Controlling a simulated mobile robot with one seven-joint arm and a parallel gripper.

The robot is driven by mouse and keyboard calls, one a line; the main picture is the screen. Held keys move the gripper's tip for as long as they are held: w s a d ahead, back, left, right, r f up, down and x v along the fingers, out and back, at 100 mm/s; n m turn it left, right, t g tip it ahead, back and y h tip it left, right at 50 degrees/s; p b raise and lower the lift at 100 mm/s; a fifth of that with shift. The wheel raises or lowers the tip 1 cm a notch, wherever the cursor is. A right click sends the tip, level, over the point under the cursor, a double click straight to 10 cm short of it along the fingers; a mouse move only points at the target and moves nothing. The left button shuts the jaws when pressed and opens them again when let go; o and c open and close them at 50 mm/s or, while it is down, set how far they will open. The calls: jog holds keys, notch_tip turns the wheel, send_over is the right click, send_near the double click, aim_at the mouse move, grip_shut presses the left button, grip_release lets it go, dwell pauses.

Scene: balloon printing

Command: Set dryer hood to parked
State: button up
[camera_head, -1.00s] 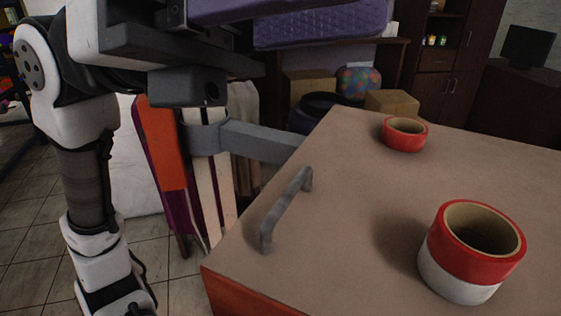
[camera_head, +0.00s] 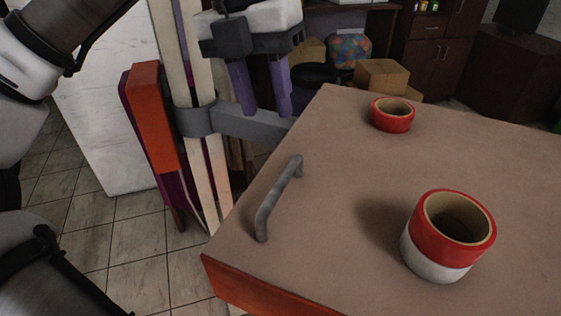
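A wide brown-topped panel with an orange-red side (camera_head: 330,225) fills the right half; it looks like the dryer hood. A grey bar handle (camera_head: 277,200) stands on its top near the left edge. A grey bracket (camera_head: 240,124) links the panel to a cream upright post (camera_head: 207,180). My gripper (camera_head: 267,112) has two purple fingers pointing down, apart, with nothing seen between them. It appears beyond the handle, close to the grey bracket in the picture. I cannot tell whether it touches the bracket.
A red-and-white tape roll (camera_head: 452,238) and a smaller red roll (camera_head: 392,114) sit on the panel's top. An orange box-like part (camera_head: 150,115) stands left of the post. Cardboard boxes (camera_head: 382,78) and dark cabinets (camera_head: 440,50) are behind. Tiled floor shows at left.

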aim_at(283, 176)
jog(key=f, duration=0.3)
jog(key=d+f+p, duration=0.1)
jog(key=f, duration=0.3)
jog(key=s+d+f, duration=0.1)
jog(key=f, duration=0.3)
grip_shut()
